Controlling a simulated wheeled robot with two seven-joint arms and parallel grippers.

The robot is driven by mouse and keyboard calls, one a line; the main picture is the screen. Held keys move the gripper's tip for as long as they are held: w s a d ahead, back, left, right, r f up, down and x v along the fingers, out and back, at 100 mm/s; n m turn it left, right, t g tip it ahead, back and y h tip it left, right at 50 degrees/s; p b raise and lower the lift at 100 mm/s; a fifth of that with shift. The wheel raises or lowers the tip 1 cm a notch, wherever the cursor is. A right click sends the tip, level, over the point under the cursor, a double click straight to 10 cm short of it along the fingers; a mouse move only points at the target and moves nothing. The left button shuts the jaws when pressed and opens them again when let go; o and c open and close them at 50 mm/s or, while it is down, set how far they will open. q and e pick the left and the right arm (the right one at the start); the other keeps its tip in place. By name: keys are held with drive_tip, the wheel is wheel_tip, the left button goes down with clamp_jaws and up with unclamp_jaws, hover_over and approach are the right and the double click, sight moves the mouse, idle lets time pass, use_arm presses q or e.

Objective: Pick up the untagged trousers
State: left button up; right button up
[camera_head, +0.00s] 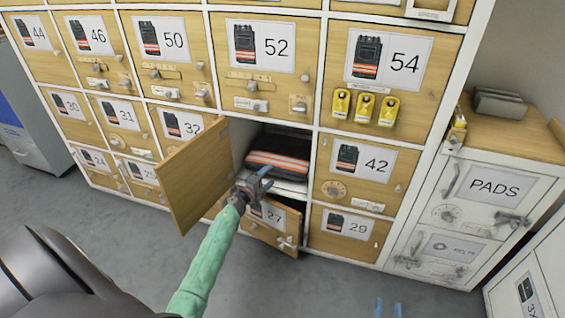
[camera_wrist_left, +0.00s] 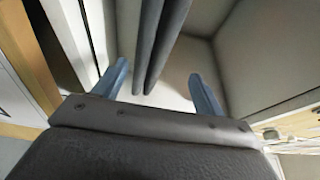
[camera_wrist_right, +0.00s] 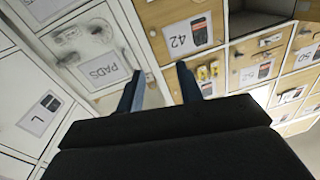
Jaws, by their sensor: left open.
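Folded dark trousers with an orange and silver band (camera_head: 278,163) lie in an open locker compartment in the head view. No tag shows on the visible side. In the left wrist view two dark cloth layers (camera_wrist_left: 168,45) run between the fingers; I cannot tell whether they are one garment or two. My left gripper (camera_head: 256,184) is open at the compartment mouth, just in front of the cloth, and it also shows in the left wrist view (camera_wrist_left: 162,88). My right gripper (camera_wrist_right: 159,88) is open and empty, away from the compartment; its fingertips show at the head view's bottom edge (camera_head: 388,308).
The compartment's wooden door (camera_head: 195,175) stands wide open on the left. Below, door 27 (camera_head: 268,220) stands ajar. Closed door 42 (camera_head: 355,173) is to the right, with yellow tags (camera_head: 364,106) above. A white PADS cabinet (camera_head: 485,190) stands further right. The grey floor in front is clear.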

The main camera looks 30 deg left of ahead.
sight(275, 173)
use_arm(q)
drive_tip(key=shift+w+a+f+m+h, duration=0.25)
drive_tip(key=shift+w+f+m+h, duration=0.2)
drive_tip(key=shift+f, duration=0.2)
drive_tip(key=shift+w+d+b, duration=0.2)
drive_tip(key=shift+w+b, duration=0.1)
drive_tip(key=shift+w, duration=0.8)
drive_tip(key=w, duration=0.2)
drive_tip(key=w+d+b, duration=0.1)
drive_tip(key=w, duration=0.2)
drive_tip(key=shift+d+r, duration=0.1)
drive_tip(key=shift+d, duration=0.05)
clamp_jaws()
use_arm(e)
wheel_tip(275, 173, up, 14)
drive_tip(key=t+y, duration=0.1)
drive_tip(key=t, duration=0.4)
drive_tip(key=shift+s+d+t, duration=0.15)
drive_tip(key=shift+d+t, duration=0.15)
drive_tip(key=shift+d, duration=0.05)
